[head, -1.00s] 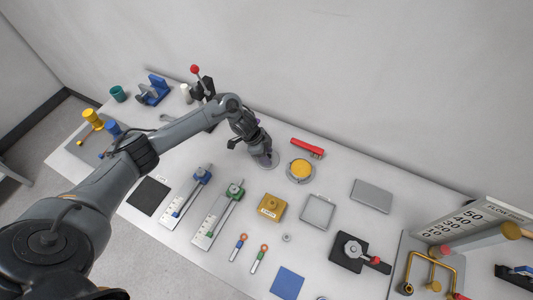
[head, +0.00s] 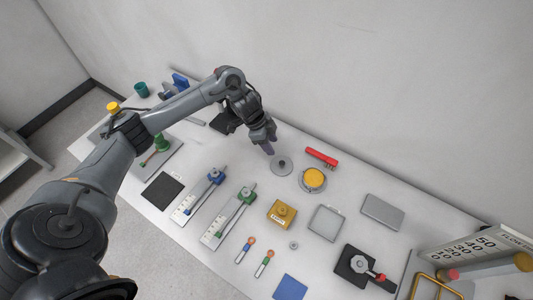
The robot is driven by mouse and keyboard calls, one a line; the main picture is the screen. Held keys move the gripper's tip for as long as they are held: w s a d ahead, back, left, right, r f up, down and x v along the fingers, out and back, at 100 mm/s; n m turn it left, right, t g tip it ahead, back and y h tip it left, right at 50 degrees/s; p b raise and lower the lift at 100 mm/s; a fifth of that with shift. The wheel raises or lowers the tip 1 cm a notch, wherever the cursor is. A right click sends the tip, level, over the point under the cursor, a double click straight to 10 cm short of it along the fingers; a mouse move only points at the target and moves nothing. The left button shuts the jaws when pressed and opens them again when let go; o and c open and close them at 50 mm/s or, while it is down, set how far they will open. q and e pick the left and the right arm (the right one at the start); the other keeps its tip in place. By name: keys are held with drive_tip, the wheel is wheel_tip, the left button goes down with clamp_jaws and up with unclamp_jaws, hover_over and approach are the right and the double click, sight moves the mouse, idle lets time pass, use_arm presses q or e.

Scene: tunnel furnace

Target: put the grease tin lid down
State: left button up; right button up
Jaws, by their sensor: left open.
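The grease tin lid (head: 281,165) is a grey disc with a small dark knob, lying flat on the white table. The open grease tin (head: 313,179), with yellow grease inside a grey rim, stands just to its right. My left gripper (head: 269,149) is open and empty, just up and left of the lid's knob and apart from it. Its fingers point down towards the table. My right gripper is not in view.
A red-handled brush (head: 321,157) lies behind the tin. A yellow block (head: 281,213), a grey square tray (head: 326,222) and a grey plate (head: 382,212) lie in front and right. Green and blue slide gauges stand left. The table left of the lid is clear.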

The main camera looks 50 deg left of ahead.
use_arm(q)
drive_tip(key=d+f+m+t, duration=0.1)
drive_tip(key=d+f, duration=0.1)
drive_tip(key=d, duration=0.5)
drive_tip(key=d+f+m+t, duration=0.1)
drive_tip(key=d+f, duration=0.2)
drive_tip(key=d, duration=0.4)
drive_tip(key=s+d+n+t, duration=0.1)
drive_tip(key=s+d, duration=0.1)
drive_tip(key=s, duration=0.1)
drive_tip(key=s+d+r+n+y, duration=0.1)
drive_tip(key=s+d+n, duration=0.1)
drive_tip(key=s, duration=0.1)
drive_tip(key=s+d+n+t, duration=0.1)
drive_tip(key=s+d+n, duration=0.1)
drive_tip(key=s, duration=0.2)
drive_tip(key=shift+d+r+t+y, duration=0.3)
drive_tip(key=shift+d+r+y, duration=0.05)
drive_tip(key=shift+r+y, duration=0.05)
drive_tip(key=s+a+n+g, duration=0.2)
drive_tip(key=s, duration=0.5)
drive_tip(key=s+a+r+n+g+y, duration=0.1)
drive_tip(key=s+a+n, duration=0.1)
drive_tip(key=s, duration=0.5)
drive_tip(key=shift+a+r+n+g+y, duration=0.2)
drive_tip(key=shift+a+n+g+y, duration=0.15)
drive_tip(key=shift+n, duration=0.45)
wheel_tip(320, 180, up, 20)
drive_tip(key=p, duration=2)
drive_tip(key=shift+r, duration=0.25)
